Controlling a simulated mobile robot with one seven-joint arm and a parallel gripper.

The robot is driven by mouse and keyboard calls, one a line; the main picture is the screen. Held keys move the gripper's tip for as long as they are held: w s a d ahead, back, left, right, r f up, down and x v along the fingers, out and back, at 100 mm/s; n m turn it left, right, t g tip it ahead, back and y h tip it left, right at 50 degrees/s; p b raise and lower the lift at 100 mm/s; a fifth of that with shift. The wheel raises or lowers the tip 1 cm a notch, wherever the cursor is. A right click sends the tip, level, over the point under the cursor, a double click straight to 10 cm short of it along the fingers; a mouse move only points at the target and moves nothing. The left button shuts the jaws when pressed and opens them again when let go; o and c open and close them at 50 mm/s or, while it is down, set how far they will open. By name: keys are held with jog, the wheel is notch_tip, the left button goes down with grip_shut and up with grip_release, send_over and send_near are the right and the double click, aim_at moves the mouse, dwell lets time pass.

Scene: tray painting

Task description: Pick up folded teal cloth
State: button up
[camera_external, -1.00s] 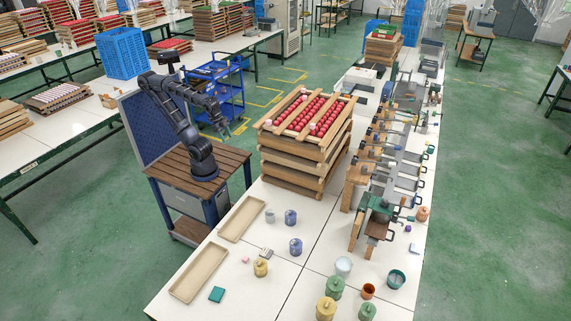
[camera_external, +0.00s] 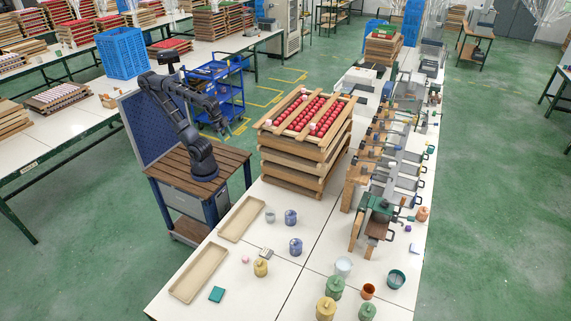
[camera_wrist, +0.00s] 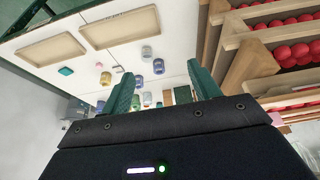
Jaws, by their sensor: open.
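The folded teal cloth (camera_external: 217,294) lies flat on the white table near its front left corner, just right of the nearer tan tray (camera_external: 199,273). It also shows small in the wrist view (camera_wrist: 66,71), below the trays. My gripper (camera_external: 234,133) is at the end of the raised arm, over the floor beyond the table's far left end, well away from the cloth. In the wrist view my gripper (camera_wrist: 160,90) has its two green fingers spread apart, with nothing between them.
A second tan tray (camera_external: 242,218) lies behind the first. A tall stack of wooden trays with red balls (camera_external: 310,115) stands between the gripper side and the clamps.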

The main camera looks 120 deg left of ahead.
jog(key=o, duration=0.3)
